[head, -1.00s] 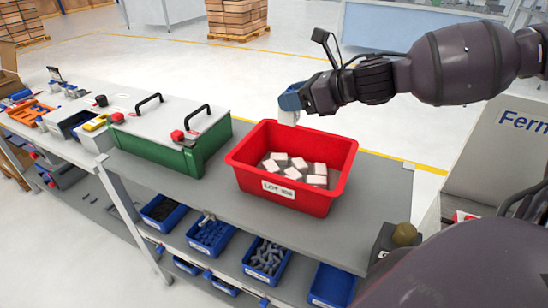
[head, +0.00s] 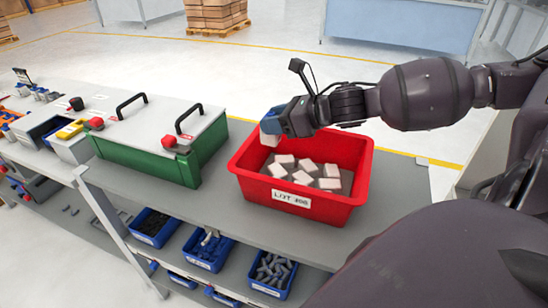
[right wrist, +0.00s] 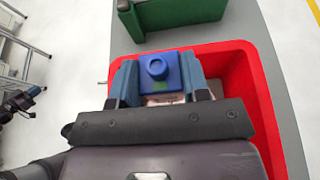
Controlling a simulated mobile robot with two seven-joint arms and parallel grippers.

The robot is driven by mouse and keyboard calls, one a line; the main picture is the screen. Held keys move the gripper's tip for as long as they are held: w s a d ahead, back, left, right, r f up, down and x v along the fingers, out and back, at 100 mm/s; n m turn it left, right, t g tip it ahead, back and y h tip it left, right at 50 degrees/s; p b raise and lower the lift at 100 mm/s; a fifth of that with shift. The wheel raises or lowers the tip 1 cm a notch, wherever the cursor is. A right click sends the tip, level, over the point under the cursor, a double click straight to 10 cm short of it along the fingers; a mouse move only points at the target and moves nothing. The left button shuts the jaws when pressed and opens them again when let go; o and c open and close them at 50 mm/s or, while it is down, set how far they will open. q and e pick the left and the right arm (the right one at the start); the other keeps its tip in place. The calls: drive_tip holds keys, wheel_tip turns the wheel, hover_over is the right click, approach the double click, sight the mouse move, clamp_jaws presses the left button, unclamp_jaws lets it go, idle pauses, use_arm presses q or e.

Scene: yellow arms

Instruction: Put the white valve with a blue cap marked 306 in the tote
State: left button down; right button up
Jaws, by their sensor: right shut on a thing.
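The red tote (head: 330,208) stands on the grey bench with several white blocks (head: 305,177) inside and a white label on its front. My right gripper (head: 270,133) is over the tote's far left corner, shut on the white valve (head: 270,140). Only a small white part of the valve shows below the fingers in the head view. In the right wrist view, the valve's blue cap (right wrist: 158,68) sits between the two fingers, above the red tote (right wrist: 265,120). The number on the valve cannot be read. My left gripper is not in view.
A green box (head: 190,165) with a grey lid and black handles stands left of the tote. Blue bins (head: 205,250) with parts sit on the shelf below. Bare bench (head: 235,215) lies in front of the tote.

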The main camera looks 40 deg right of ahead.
sight(279, 142)
wheel_tip(279, 142, down, 6)
drive_tip(key=shift+f+b, duration=0.1)
drive_tip(key=shift+b, duration=0.25)
drive_tip(key=shift+f, duration=1.85)
drive_tip(key=shift+f, duration=0.1)
drive_tip(key=o, duration=1)
drive_tip(key=shift+c, duration=0.2)
